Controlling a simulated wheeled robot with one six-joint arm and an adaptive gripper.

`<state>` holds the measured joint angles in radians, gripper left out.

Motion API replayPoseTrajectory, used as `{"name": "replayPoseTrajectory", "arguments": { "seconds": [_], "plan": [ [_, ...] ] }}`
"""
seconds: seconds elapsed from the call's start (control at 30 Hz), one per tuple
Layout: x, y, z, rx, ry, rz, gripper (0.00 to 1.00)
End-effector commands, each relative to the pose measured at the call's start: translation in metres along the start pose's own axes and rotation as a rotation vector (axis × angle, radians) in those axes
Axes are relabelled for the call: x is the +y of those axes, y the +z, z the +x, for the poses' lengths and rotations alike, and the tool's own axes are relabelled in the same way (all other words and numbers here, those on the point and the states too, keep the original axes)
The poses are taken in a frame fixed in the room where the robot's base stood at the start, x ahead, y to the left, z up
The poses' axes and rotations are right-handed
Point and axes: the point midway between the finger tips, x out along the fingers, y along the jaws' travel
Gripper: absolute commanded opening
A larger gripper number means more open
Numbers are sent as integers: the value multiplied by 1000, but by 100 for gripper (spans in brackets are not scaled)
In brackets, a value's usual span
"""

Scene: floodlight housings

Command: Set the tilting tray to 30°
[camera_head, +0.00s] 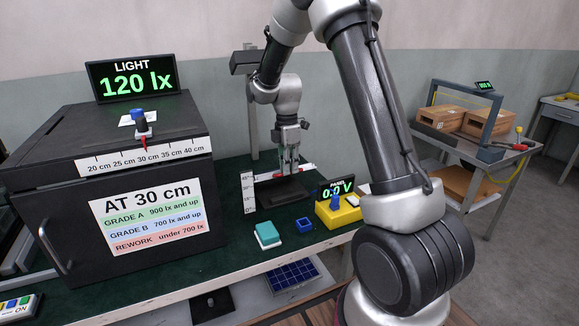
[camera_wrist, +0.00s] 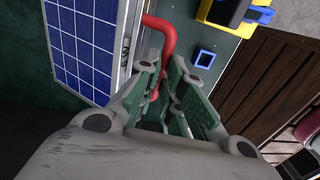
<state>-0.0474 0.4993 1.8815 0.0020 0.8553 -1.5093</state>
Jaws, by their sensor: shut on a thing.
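The tilting tray (camera_wrist: 124,60) shows at the left of the wrist view, with a blue gridded solar panel (camera_wrist: 85,38) on it. A red bent handle (camera_wrist: 168,38) runs beside the tray's edge and down between my fingers. My gripper (camera_wrist: 170,88) is shut on this red handle. In the head view my gripper (camera_head: 289,166) is at the tray, which appears nearly edge-on and close to level above a dark base (camera_head: 285,193). A white upright scale (camera_head: 248,193) stands at its left. The angle markings are too small to read.
A black cabinet (camera_head: 45,205) with a 120 lx display (camera_head: 134,81) stands left. A yellow meter box (camera_head: 345,213) reading 0.0 V, a teal block (camera_head: 267,234) and a blue square holder (camera_head: 304,225) are near the bench front.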

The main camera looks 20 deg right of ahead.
Motion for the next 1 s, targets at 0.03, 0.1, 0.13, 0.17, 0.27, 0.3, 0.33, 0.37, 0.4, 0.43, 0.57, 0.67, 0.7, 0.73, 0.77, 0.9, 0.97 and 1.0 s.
{"name": "replayPoseTrajectory", "arguments": {
  "seconds": [0.03, 0.1, 0.13, 0.17, 0.27, 0.3, 0.33, 0.37, 0.4, 0.43, 0.57, 0.67, 0.7, 0.73, 0.77, 0.9, 0.97, 1.0],
  "plan": [
    [8, 0, -2, 0, 23, -1, 0],
    [8, 0, -2, 0, 23, -1, 11],
    [8, 0, -1, 0, 23, -1, 17],
    [8, 0, -1, 0, 23, -1, 22],
    [7, 0, -1, 0, 21, -1, 32],
    [7, 0, -1, 0, 21, -1, 32],
    [6, 0, -1, 0, 20, -1, 32],
    [6, 0, -1, 0, 19, -1, 32],
    [6, 0, -1, 0, 18, -1, 32],
    [6, 0, -1, 0, 18, 0, 32],
    [5, 0, -3, 0, 17, 0, 32],
    [6, 0, -13, 0, 19, 0, 32],
    [6, 0, -20, 0, 21, 0, 32],
    [6, 0, -25, 0, 20, 0, 32],
    [6, 0, -32, 0, 21, 0, 32],
    [6, 0, -64, 0, 22, -1, 32],
    [6, 0, -78, 0, 22, -1, 32],
    [6, 0, -85, 0, 21, -1, 32]
  ]
}}
